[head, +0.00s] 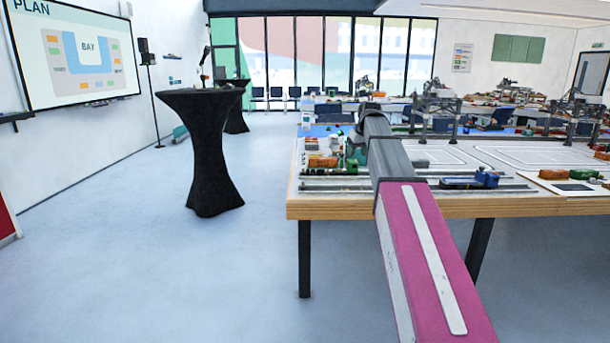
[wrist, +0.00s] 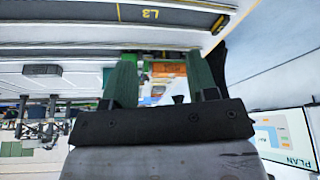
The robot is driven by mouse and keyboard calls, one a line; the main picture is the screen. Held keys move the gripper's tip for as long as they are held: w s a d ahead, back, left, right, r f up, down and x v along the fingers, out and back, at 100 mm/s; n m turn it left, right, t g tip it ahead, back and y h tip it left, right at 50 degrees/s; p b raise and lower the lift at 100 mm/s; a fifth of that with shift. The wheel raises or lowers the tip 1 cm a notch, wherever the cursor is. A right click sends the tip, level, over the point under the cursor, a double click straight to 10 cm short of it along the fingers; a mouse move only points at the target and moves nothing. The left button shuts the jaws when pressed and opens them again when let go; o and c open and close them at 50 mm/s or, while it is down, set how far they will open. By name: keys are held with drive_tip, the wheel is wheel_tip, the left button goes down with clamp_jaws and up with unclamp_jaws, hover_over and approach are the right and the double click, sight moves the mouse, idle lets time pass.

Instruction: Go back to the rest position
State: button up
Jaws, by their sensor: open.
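My arm reaches forward from the lower right in the head view, over the left part of the wooden table (head: 440,206). My gripper (head: 356,148) shows small and dark green at its far end, partly hidden by the arm. In the wrist view, which is upside down, my gripper (wrist: 161,62) has its two green fingers wide apart. Nothing is held between them. An orange container (wrist: 166,69) shows beyond the gap between the fingers.
Model rails, small containers and a blue vehicle (head: 484,179) are on the table. Gantry crane models (head: 436,105) stand farther back. A black-draped standing table (head: 201,150) is on the left. The floor (head: 190,270) between it and the wooden table is clear.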

drive_tip(key=s+f+m+g, duration=0.1)
drive_tip(key=s+f, duration=1)
drive_tip(key=f, duration=0.3)
drive_tip(key=s+a+f+m+g+h, duration=0.1)
drive_tip(key=s+f+g, duration=0.1)
drive_tip(key=s+f, duration=0.9)
drive_tip(key=s+f+m+g, duration=0.1)
drive_tip(key=s+f+m, duration=0.1)
drive_tip(key=s+f, duration=0.9)
wheel_tip(320, 180, down, 6)
drive_tip(key=shift+s+a+f, duration=0.1)
drive_tip(key=shift+s+a, duration=0.1)
drive_tip(key=shift+a, duration=0.05)
